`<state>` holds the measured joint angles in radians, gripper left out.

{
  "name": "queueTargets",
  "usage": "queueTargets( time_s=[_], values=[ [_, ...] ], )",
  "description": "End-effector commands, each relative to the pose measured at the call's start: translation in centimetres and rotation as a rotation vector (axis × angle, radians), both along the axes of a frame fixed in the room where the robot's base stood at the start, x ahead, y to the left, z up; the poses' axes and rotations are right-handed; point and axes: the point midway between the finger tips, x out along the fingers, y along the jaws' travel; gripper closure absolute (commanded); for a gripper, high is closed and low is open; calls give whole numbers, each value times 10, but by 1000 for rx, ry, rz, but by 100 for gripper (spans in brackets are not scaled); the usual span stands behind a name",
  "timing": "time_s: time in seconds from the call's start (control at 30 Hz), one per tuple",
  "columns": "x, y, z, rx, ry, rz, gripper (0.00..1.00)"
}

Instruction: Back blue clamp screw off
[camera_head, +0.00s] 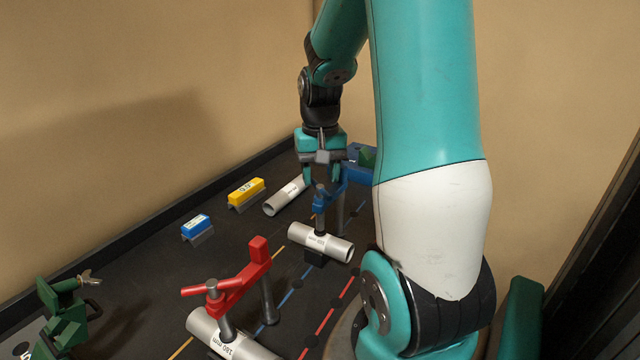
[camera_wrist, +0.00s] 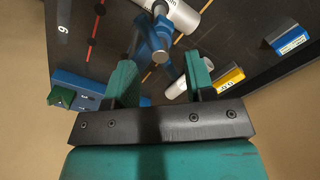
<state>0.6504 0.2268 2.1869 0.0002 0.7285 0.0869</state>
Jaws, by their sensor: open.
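The blue clamp (camera_head: 326,197) stands over a white pipe (camera_head: 310,239), with its grey-topped screw above the pipe. It also shows in the wrist view (camera_wrist: 150,37), with a round grey end (camera_wrist: 160,56) facing the camera between my fingers. My gripper (camera_head: 321,178) is at the blue clamp, pointing down, close to the screw top. In the wrist view its two green fingers (camera_wrist: 160,78) are apart, one on each side of the clamp's blue part, with nothing held. I cannot tell whether either finger touches it. My gripper partly covers the clamp in the head view.
A red clamp (camera_head: 243,281) holds another pipe (camera_head: 233,344) in front. Yellow (camera_head: 246,191) and blue (camera_head: 195,226) labelled blocks and a loose pipe (camera_head: 285,197) lie left. A blue block with a green piece (camera_wrist: 77,92) is beside my gripper. A green clamp (camera_head: 66,318) stands front left.

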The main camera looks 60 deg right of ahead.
Motion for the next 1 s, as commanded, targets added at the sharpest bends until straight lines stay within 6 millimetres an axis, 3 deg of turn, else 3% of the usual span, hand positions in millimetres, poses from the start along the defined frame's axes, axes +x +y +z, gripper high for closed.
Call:
queueTargets(
  time_s=[0.2, 0.57, 0.77, 1.0],
  values=[
    [0, 0, -25, 1, 1, 0, 51],
    [0, 0, -29, -1, -1, 0, 51],
    [0, 0, -29, -1, -1, 0, 97],
    [0, 0, -29, -1, -1, 0, 100]
  ],
)
